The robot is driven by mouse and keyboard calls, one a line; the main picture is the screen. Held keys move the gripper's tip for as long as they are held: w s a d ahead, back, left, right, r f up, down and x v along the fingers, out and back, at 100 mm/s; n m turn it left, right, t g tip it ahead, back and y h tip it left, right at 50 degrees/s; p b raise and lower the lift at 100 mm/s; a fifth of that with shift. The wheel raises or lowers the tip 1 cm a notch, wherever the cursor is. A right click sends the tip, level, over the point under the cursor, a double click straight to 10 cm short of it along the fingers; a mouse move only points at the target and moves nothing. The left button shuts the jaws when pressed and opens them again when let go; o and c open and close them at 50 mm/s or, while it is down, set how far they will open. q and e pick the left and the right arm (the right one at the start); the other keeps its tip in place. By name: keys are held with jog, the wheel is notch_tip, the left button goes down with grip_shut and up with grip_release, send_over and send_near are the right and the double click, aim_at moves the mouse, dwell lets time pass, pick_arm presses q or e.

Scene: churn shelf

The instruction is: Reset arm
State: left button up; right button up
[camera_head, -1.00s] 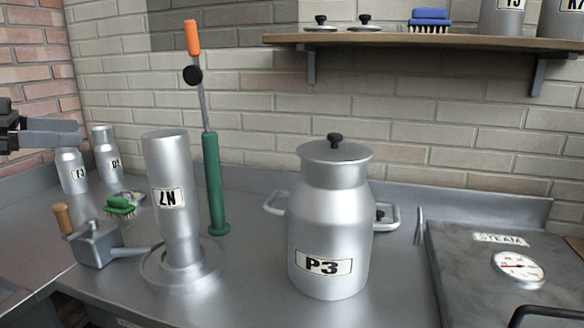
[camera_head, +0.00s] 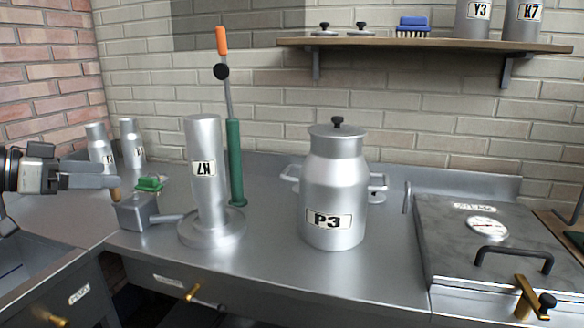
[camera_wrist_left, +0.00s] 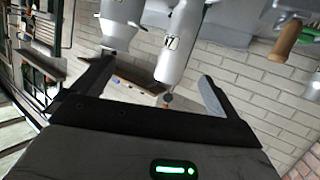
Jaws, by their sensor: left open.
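My left gripper (camera_head: 112,181) comes in from the left edge in the head view. It is raised in front of the small cans at the left, apart from the counter (camera_head: 270,280). In the left wrist view its two fingers (camera_wrist_left: 150,92) are spread, with nothing between them at the tips. The K7 can also shows in the left wrist view (camera_wrist_left: 178,50), where the picture is turned over. My right gripper is in neither view.
A green lever with an orange grip (camera_head: 235,160) stands behind the K7 can. A small grey box (camera_head: 135,215) and a green brush (camera_head: 149,184) sit near my left gripper. A steam unit (camera_head: 450,255) is at the right. A wall shelf (camera_head: 420,44) holds lids, a blue brush and cans.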

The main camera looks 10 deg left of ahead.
pick_arm(q)
jog(key=d+f+n+g+y, duration=0.1)
jog(key=d+f, duration=0.2)
jog(key=f, duration=0.6)
jog(key=d+f+n+y+p, duration=0.1)
jog(key=d+f+y, duration=0.15)
jog(key=f, duration=0.65)
jog(key=d+f+n+g, duration=0.1)
jog(key=d+f, duration=0.3)
jog(key=f, duration=0.5)
jog(key=s+d+f+y+p, duration=0.1)
jog(key=s+d+f, duration=0.9)
jog(key=s+d, duration=0.15)
jog(key=s+d+r+t+p, duration=0.1)
jog(key=s+d, duration=0.5)
jog(key=d, duration=0.2)
jog(key=shift+s+d+n, duration=0.15)
jog(key=shift+d+n, duration=0.1)
jog(key=shift+n, duration=0.15)
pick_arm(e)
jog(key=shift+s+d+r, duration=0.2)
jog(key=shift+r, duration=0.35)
pick_arm(q)
jog(key=shift+c, duration=0.2)
